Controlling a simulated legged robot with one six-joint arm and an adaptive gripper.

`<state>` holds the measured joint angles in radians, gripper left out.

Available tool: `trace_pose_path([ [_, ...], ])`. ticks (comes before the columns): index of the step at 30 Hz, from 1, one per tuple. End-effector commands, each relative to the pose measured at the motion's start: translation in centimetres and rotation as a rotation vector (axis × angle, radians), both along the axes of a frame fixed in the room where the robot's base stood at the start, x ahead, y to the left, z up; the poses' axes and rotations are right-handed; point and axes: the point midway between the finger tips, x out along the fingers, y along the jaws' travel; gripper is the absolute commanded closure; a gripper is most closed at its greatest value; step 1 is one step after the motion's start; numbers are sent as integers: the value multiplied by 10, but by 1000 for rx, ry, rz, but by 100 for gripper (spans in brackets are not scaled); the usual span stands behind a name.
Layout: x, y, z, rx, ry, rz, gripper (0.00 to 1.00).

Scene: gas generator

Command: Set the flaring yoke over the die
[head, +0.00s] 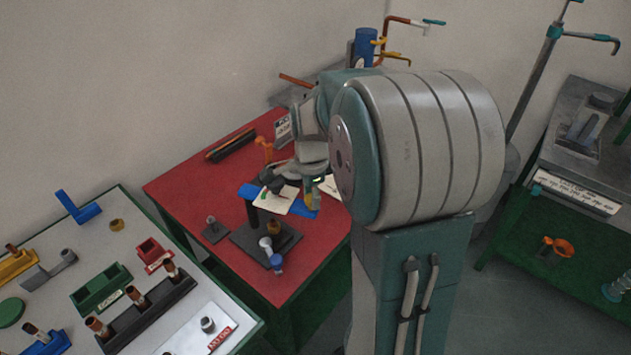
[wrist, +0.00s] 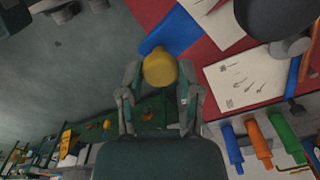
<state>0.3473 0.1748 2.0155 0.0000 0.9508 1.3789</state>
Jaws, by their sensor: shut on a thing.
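My gripper (wrist: 158,92) has its two fingers around a yellow rounded piece (wrist: 160,68) in the wrist view; only its rounded end shows, so I cannot tell whether it is the flaring yoke. In the head view my gripper (head: 290,184) hangs above the red table, partly hidden by my arm, with a bit of yellow (head: 308,198) at it. A dark base plate (head: 250,237) on the table carries a dark upright post (head: 252,212) and a small brass-coloured piece (head: 274,227), possibly the die. My gripper is above and behind this plate, apart from it.
White sheets (wrist: 250,80) and a blue flat piece (wrist: 178,32) lie on the red table (head: 190,190). A grey-and-blue knobbed part (head: 276,262) stands at the plate's front. A grey bench (head: 205,290) with tubes and trays is at front left.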

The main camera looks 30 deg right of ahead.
Motion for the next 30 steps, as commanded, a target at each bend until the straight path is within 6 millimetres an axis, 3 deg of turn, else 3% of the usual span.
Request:
trace_pose_path([
  [12,-22,40,-3,2,6,-259,100],
  [30,-26,51,-3,3,7,-332,100],
])
